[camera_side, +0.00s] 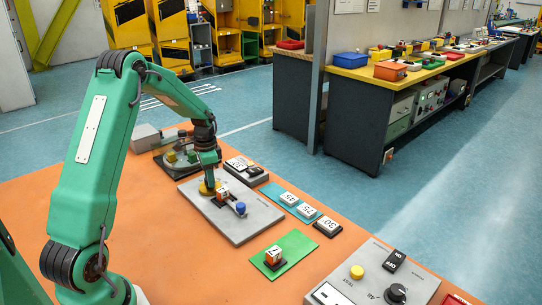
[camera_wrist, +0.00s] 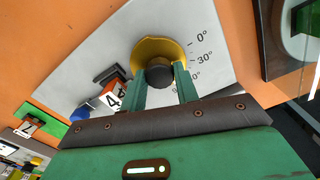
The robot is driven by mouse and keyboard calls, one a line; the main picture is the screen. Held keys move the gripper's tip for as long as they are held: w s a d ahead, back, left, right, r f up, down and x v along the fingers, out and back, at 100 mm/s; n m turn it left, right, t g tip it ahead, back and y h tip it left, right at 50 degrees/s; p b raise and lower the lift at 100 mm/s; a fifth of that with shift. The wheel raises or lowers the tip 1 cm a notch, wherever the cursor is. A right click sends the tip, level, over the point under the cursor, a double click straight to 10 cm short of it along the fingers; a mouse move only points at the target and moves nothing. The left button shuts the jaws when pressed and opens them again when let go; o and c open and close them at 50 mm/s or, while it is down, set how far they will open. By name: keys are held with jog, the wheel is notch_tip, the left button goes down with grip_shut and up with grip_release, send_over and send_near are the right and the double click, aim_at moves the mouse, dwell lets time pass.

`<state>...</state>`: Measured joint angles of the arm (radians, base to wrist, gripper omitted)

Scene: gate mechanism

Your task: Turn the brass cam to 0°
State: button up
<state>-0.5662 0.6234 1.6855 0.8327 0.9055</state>
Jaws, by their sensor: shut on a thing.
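The brass cam (camera_wrist: 157,48) sits on a light grey plate (camera_wrist: 215,85) and has a dark round knob (camera_wrist: 160,73) on top. My gripper (camera_wrist: 161,76) is shut on this knob, with one green finger on each side. Printed marks 0° and 30° show to the right of the cam; the lower marks are partly hidden by a finger. I cannot tell exactly which mark the cam points to. In the side view the brass cam (camera_side: 203,190) shows under my gripper (camera_side: 210,184), partly hidden.
A numbered orange-and-white block (camera_side: 222,194) and a blue knob (camera_side: 240,208) are on the plate near the cam. A green mat (camera_side: 291,246) holds another numbered block (camera_side: 274,256). A control panel (camera_side: 370,278) lies at the front right. Orange table to the left is clear.

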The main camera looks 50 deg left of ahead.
jog(key=n, duration=0.8)
jog(key=shift+n, duration=0.3)
jog(key=n, duration=0.3)
jog(key=shift+n, duration=0.3)
jog(key=n, duration=0.4)
jog(key=shift+r, duration=0.1)
jog(key=shift+a, duration=0.1)
jog(key=o, duration=1)
jog(key=shift+c, duration=0.2)
jog(key=shift+r, duration=3.85)
